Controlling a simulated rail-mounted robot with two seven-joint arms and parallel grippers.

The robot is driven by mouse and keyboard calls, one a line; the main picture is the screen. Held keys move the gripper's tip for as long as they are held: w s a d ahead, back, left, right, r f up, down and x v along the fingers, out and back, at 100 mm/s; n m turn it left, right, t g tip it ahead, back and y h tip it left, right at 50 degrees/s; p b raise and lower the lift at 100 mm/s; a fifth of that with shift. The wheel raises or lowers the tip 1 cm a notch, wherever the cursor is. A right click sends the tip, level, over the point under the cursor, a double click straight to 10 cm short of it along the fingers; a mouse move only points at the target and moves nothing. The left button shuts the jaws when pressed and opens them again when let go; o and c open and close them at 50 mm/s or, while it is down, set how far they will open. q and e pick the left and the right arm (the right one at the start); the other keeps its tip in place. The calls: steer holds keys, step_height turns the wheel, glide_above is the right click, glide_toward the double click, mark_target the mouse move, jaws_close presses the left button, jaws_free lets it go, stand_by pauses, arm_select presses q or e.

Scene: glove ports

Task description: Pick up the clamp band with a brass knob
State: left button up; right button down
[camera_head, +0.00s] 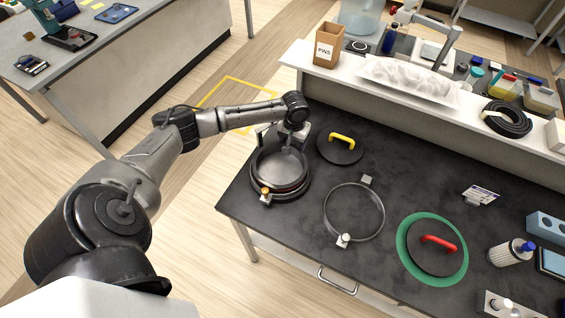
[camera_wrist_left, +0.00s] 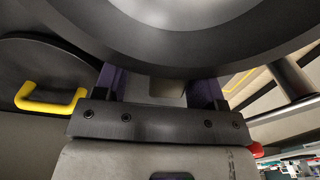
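The clamp band with a brass knob (camera_head: 306,181) sits around a round dark port ring on the black bench. Its brass knob (camera_head: 265,191) is on the near side and a small grey block (camera_head: 287,150) on the far side. My left gripper (camera_head: 288,137) is at that far side, low and close to the block. In the left wrist view its two fingers (camera_wrist_left: 160,88) stand apart under the ring's edge, with a pale grey piece between them; contact is not clear. A second band with a pale knob (camera_head: 383,216) lies to the right. My right gripper is not in view.
A black lid with a yellow handle (camera_head: 340,150) lies just right of the gripper. A red-handled lid (camera_head: 436,255) rests on a green ring (camera_head: 404,252). A white shelf (camera_head: 330,77) runs behind.

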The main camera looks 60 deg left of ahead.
arm_select(q)
steer(key=c, duration=1)
steer(key=shift+r, duration=0.1)
